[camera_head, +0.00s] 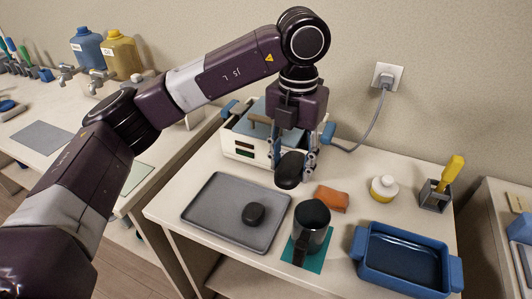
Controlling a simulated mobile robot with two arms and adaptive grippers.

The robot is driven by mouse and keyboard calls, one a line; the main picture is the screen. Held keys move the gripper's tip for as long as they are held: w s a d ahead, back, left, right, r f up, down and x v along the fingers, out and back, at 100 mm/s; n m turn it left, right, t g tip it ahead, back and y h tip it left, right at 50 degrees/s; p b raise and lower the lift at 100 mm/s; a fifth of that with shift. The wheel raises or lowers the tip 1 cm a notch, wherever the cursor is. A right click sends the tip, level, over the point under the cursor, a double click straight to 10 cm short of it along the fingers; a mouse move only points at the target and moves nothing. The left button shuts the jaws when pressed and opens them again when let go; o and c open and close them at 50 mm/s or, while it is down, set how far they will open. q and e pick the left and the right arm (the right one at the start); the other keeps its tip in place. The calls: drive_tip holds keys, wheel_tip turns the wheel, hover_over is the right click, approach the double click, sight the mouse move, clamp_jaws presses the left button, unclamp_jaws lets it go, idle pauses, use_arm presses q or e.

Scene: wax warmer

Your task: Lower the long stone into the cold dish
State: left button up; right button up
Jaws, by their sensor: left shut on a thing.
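My left gripper (293,158) points down and is shut on a long dark stone (289,172), held in the air in front of the wax warmer. The fingers partly hide the stone. The blue rectangular dish (362,272) with side handles, apparently the cold dish, stands at the table's front right. Its visible inside is dark blue and looks empty. The gripper and stone are up and to the left of it, well apart. A second, rounder dark stone (254,212) lies on the grey tray (205,214). My right gripper is not in view.
The white warmer (240,147) with blue handles stands behind the gripper. A dark metal mug (312,222) stands on a teal mat (314,262), between tray and dish. An orange-brown block (332,199), a yellow-and-white jar (384,188) and a yellow-handled tool in a holder (436,195) stand behind.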

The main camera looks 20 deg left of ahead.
use_arm(q)
drive_tip(key=s+d+f+b, duration=0.1)
drive_tip(key=d+f+b, duration=0.25)
drive_tip(key=d, duration=1.35)
hover_over(399, 266)
wheel_tip(399, 266, down, 6)
drive_tip(key=shift+b, duration=0.3)
drive_tip(key=shift+f+b, duration=1.95)
drive_tip(key=shift+f, duration=0.65)
drive_tip(key=shift+f+b, duration=1.85)
drive_tip(key=shift+f, duration=0.65)
drive_tip(key=o, duration=1.5)
